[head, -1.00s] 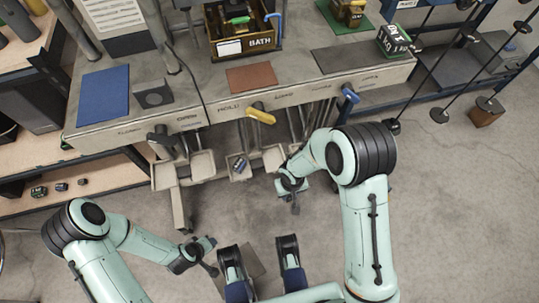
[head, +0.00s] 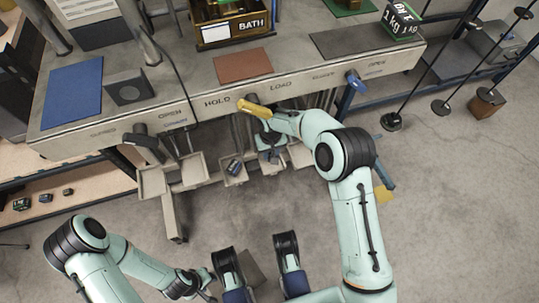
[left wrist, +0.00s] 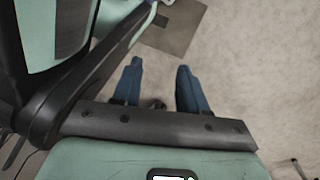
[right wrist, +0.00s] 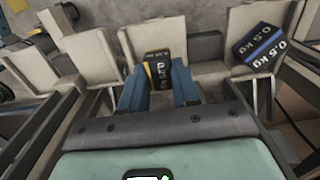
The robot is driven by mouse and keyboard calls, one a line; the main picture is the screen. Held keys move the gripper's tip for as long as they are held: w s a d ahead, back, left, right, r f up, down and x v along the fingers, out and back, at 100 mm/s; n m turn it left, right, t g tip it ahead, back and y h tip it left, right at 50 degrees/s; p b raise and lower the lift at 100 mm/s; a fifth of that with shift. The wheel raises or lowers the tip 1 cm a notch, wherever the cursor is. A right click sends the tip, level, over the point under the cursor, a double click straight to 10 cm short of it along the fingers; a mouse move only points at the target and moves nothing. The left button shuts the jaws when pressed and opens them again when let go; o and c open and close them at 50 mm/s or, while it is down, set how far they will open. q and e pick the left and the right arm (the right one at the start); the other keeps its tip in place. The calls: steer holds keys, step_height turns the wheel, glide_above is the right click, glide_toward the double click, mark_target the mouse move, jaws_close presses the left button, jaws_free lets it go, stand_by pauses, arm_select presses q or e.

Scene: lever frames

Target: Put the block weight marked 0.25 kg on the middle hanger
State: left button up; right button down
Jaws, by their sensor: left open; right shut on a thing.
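My right gripper (right wrist: 160,76) is shut on a small dark block with a yellow stripe (right wrist: 157,56). Its marking is partly covered and looks like 0.25 kg. In the head view my right gripper (head: 270,153) is among the beige hanging pans under the bench front, below the yellow lever; the block is hard to make out there. A block marked 0.5 kg with a blue stripe (right wrist: 259,46) sits in a neighbouring pan; it shows in the head view (head: 234,167). My left gripper (left wrist: 160,68) is open and empty over bare floor.
A yellow lever (head: 254,107) is close to my right wrist. A black lever (head: 150,143) and a blue lever (head: 356,82) are on the bench front. Beige pans (head: 192,172) hang close together. Several small blocks (head: 45,198) lie on the lower left shelf.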

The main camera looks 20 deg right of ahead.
mark_target(270, 155)
steer(key=shift+w, duration=0.45)
step_height(270, 155, down, 3)
steer(key=shift+f+b, duration=0.1)
steer(key=shift+b, duration=0.65)
steer(key=shift+f, duration=0.1)
arm_select(q)
steer(key=s, duration=0.1)
steer(key=s+f, duration=0.1)
steer(key=s+g, duration=0.1)
steer(key=shift+s+a+f, duration=0.15)
steer(key=shift+a+f, duration=0.05)
steer(key=shift+f, duration=0.05)
arm_select(e)
steer(key=shift+f, duration=0.15)
steer(key=c, duration=0.8)
jaws_free()
